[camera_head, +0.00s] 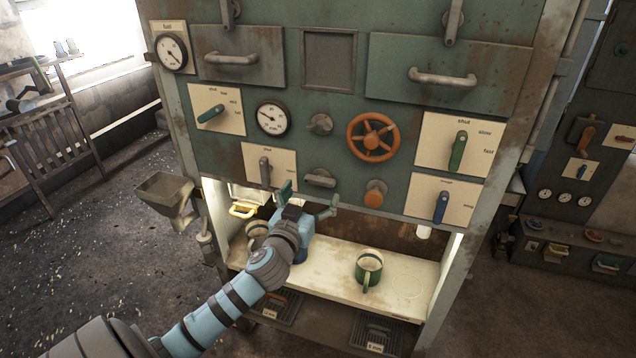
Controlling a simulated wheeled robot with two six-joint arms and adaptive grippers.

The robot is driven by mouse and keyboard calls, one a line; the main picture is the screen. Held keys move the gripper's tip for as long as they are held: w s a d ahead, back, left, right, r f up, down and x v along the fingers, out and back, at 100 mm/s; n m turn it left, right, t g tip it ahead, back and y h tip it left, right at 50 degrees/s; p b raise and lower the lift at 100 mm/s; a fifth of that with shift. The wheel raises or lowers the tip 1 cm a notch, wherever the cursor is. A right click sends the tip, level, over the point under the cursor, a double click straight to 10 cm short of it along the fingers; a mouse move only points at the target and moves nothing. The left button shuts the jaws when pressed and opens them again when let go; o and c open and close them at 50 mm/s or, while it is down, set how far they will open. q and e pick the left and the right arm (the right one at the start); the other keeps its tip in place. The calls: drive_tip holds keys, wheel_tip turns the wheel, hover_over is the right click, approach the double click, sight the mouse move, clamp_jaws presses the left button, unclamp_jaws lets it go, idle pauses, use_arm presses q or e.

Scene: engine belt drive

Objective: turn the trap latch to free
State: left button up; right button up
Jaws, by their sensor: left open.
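My left gripper (310,197) reaches in from the lower left, fingers spread and empty, in front of the lit bay. It is just below the small grey lever (265,172) on a cream plate with small lettering, and below the grey knob (320,178). A blue lever (441,206) stands upright on the lower right plate, well to the right of the gripper. A green lever (458,152) is on the plate above it. The plate lettering is too small to tell surely which lever is the trap latch. My right gripper does not show.
A green mug (368,269) stands on the bay's pale shelf (335,262). A yellow handle (243,209) is at the bay's left. The orange wheel (373,137) and orange knob (375,194) stick out of the panel. A metal hopper (166,194) juts out left.

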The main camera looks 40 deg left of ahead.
sight(318, 183)
use_arm(q)
drive_tip(key=x, duration=0.4)
drive_tip(key=shift+w, duration=0.25)
drive_tip(key=shift+w+a, duration=0.15)
drive_tip(key=shift+c, duration=0.6)
drive_tip(key=c, duration=1)
drive_tip(key=shift+c, duration=0.2)
